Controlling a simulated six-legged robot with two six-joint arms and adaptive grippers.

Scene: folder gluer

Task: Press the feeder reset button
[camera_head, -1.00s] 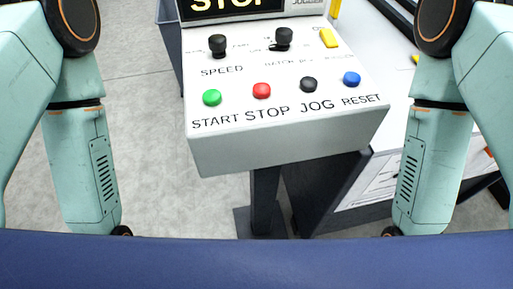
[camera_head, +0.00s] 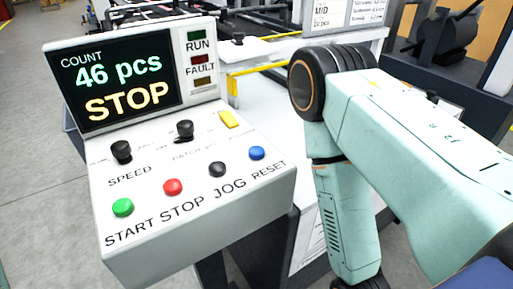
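The blue button (camera_head: 257,153) labelled RESET sits at the right end of a row on the sloped white control panel (camera_head: 200,235). To its left are the black JOG button (camera_head: 217,169), the red STOP button (camera_head: 172,187) and the green START button (camera_head: 123,207). The display (camera_head: 122,83) reads COUNT 46 pcs and STOP. My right arm stands to the right of the panel, apart from it. Its gripper is below the picture edge or hidden. My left gripper is not in view.
Two black knobs (camera_head: 185,130) and a yellow switch (camera_head: 228,119) sit above the buttons. RUN and FAULT lamps (camera_head: 201,59) are beside the display. A yellow rail (camera_head: 262,67) and machine frame lie behind. Free floor (camera_head: 40,160) is at the left.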

